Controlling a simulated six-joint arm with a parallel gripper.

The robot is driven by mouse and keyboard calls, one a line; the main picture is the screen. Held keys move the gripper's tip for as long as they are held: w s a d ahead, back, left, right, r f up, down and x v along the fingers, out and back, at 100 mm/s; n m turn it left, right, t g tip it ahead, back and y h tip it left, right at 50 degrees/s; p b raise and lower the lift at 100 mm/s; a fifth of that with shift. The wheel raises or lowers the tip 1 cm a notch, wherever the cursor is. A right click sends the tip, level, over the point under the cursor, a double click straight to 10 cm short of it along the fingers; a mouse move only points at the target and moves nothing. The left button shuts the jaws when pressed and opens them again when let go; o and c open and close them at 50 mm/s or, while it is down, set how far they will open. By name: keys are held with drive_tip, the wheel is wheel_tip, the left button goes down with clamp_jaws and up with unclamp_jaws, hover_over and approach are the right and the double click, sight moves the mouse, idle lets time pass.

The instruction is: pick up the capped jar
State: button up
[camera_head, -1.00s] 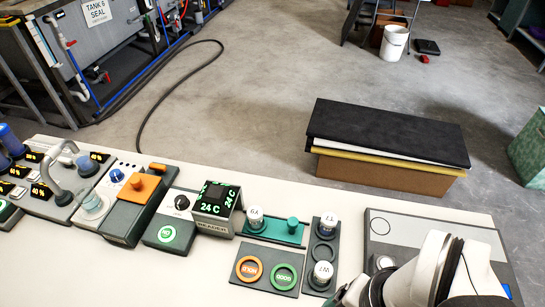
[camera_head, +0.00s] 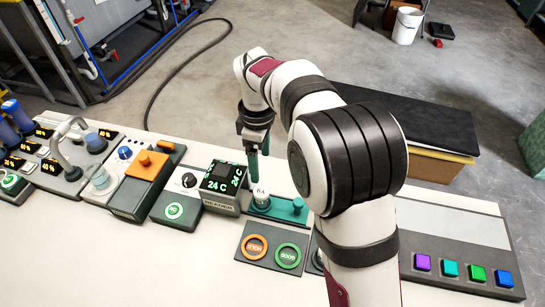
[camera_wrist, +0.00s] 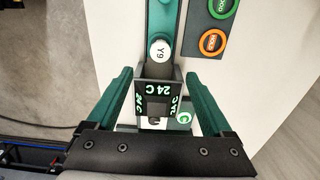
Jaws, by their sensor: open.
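A small jar with a white, marked cap (camera_head: 261,195) stands on a teal and dark holder in the head view, just right of the reader. It also shows at the top middle of the wrist view (camera_wrist: 160,52). My gripper (camera_head: 259,153) hangs above it, fingers pointing down. A second capped jar (camera_head: 318,261) is mostly hidden behind my arm.
The reader (camera_head: 221,184) shows 24 C and stands close left of the jar. A teal knob (camera_head: 298,206) is on the right end of the holder. A pad with orange and green rings (camera_head: 271,250) lies in front. Coloured buttons (camera_head: 450,269) are on a panel at right.

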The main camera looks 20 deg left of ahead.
sight(261, 191)
wheel_tip(261, 191, down, 14)
drive_tip(key=shift+a+r, duration=0.1)
drive_tip(key=shift+c, duration=0.3)
clamp_jaws()
